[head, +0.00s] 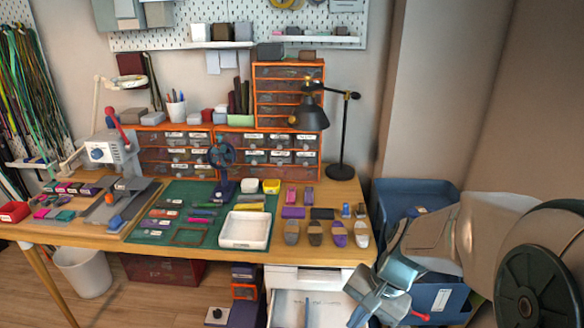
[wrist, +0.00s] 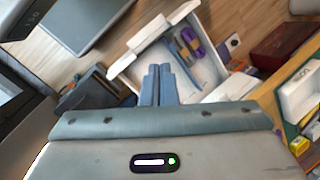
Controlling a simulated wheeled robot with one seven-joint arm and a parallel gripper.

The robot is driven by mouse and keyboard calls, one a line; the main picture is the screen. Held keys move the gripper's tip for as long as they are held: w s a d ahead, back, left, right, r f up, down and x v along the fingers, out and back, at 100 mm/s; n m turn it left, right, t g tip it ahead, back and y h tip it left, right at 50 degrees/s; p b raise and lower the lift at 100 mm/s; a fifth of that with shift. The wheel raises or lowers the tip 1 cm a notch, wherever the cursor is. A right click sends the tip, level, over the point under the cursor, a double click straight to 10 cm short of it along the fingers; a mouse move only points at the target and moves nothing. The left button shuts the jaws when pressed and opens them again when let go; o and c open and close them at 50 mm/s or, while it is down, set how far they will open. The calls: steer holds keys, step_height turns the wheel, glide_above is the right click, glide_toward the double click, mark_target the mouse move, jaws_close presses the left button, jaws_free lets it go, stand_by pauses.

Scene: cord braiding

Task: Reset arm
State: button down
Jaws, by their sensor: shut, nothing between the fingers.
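My gripper (head: 360,314) is at the lower right of the head view, in front of the table's right end. Its blue-grey fingers are shut with nothing between them, as the wrist view (wrist: 158,72) also shows. An open white drawer (head: 273,308) is under the table's right end, left of the gripper. In the wrist view, the drawer (wrist: 122,65) is beyond the fingertips and holds a purple item (wrist: 194,42) and several small things. I cannot tell how far the fingers are from it.
The wooden table (head: 250,254) carries a green mat (head: 150,236), a white tray (head: 244,229), a black lamp (head: 341,130) and several small items. A blue bin (head: 440,190) stands right of the table, close to my arm. A white bucket (head: 82,275) is under the left side.

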steer(key=s+d+r+n+t+h+p, duration=0.1)
steer(key=s+r+n+h+p, duration=0.1)
steer(key=r, duration=0.5)
steer(key=s+d+r+n+t+h+p, duration=0.1)
steer(key=s+r+n+t+h+p, duration=0.1)
steer(key=r, duration=0.6)
steer(key=s+n+p, duration=0.1)
steer(key=n+p, duration=0.1)
steer(key=p, duration=0.1)
steer(key=shift+s+n, duration=0.3)
steer(key=shift+n, duration=0.1)
steer(key=shift+s+d, duration=0.1)
